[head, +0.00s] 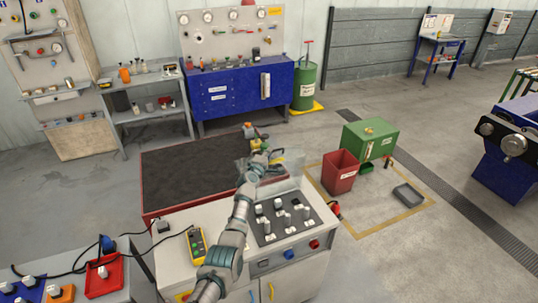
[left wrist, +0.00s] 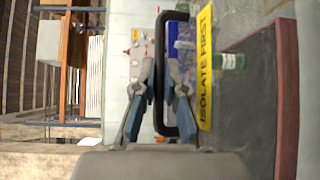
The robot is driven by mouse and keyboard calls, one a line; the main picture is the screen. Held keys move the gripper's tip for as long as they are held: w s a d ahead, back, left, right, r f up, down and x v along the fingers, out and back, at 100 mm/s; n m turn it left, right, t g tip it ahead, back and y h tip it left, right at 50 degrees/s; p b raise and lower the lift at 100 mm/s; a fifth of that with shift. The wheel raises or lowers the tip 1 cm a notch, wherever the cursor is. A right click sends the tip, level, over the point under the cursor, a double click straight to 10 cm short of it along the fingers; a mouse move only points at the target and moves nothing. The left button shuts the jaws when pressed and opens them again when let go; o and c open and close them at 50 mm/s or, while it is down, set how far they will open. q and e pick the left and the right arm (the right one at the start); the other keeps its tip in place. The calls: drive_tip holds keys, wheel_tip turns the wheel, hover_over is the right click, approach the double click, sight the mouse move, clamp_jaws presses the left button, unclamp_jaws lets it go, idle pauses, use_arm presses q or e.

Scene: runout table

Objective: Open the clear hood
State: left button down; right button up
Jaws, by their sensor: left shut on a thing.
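The clear hood (head: 284,186) shows as a pale see-through panel at the back of the grey control cabinet (head: 190,225) in the head view, raised above the sloping button panel (head: 285,220). My left arm reaches over the cabinet, and my left gripper (head: 257,168) is at the hood's left side. In the left wrist view my left gripper (left wrist: 160,68) has its two fingers shut on a black loop handle (left wrist: 162,128). A yellow strip reading "ISOLATE FIRST" (left wrist: 205,70) lies beside the handle. My right gripper is not in view.
A dark-topped table with red edges (head: 185,165) stands behind the cabinet. A yellow meter (head: 197,245) with black cables lies on the cabinet top at left. A red bin (head: 340,172) and green box (head: 368,140) stand on the floor at right. Open floor lies beyond.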

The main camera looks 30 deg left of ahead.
use_arm(q)
drive_tip(key=c, duration=1.5)
unclamp_jaws()
drive_tip(key=shift+w+d+r, duration=0.1)
drive_tip(key=shift+d+r, duration=0.1)
drive_tip(key=shift+r, duration=0.2)
drive_tip(key=shift+d, duration=0.15)
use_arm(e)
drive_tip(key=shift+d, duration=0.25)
use_arm(q)
drive_tip(key=shift+f, duration=0.1)
drive_tip(key=shift+s+d, duration=0.1)
drive_tip(key=shift+s, duration=0.55)
drive_tip(key=s+d, duration=0.1)
drive_tip(key=s, duration=0.9)
drive_tip(key=shift+s+d+r, duration=0.2)
drive_tip(key=shift+s+d, duration=0.05)
drive_tip(key=shift+s, duration=0.1)
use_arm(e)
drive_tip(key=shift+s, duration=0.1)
use_arm(q)
drive_tip(key=shift+a, duration=0.1)
drive_tip(key=shift+f, duration=0.1)
